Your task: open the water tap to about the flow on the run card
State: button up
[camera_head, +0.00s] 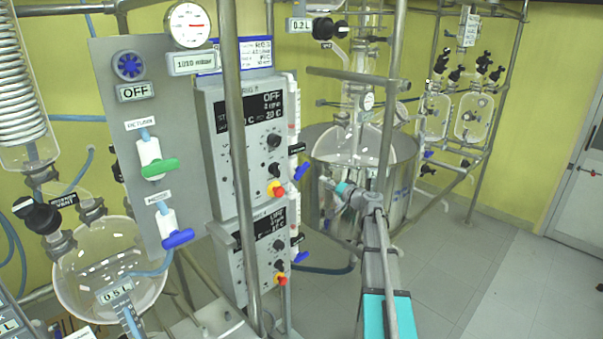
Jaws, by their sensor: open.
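A grey panel (112,110) at left carries a green-handled tap (160,167) and a blue-handled tap (177,238), each under a small label too blurred to read surely. Two more blue tap handles, an upper one (302,171) and a lower one (301,257), sit below upright tubes on the control boxes' right side. I cannot tell which is the water tap. A blue-edged card (256,54) with small print stands above the boxes; its flow figure is unreadable. My gripper (327,183) is open, pointing left, a little right of and below the upper blue handle, apparently apart from it.
A steel pole (236,150) stands before the control boxes (250,130). A steel vessel (400,165) with glassware stands behind my arm. A round flask (105,270) hangs at lower left; smaller glass vessels (472,120) hang at back right. The floor (490,260) at right is clear.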

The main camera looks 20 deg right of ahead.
aim_at(304, 173)
jog(key=x, duration=1.3)
grip_shut()
jog(key=shift+n, duration=0.3)
jog(key=shift+f+n, duration=0.1)
jog(key=shift+n, duration=0.9)
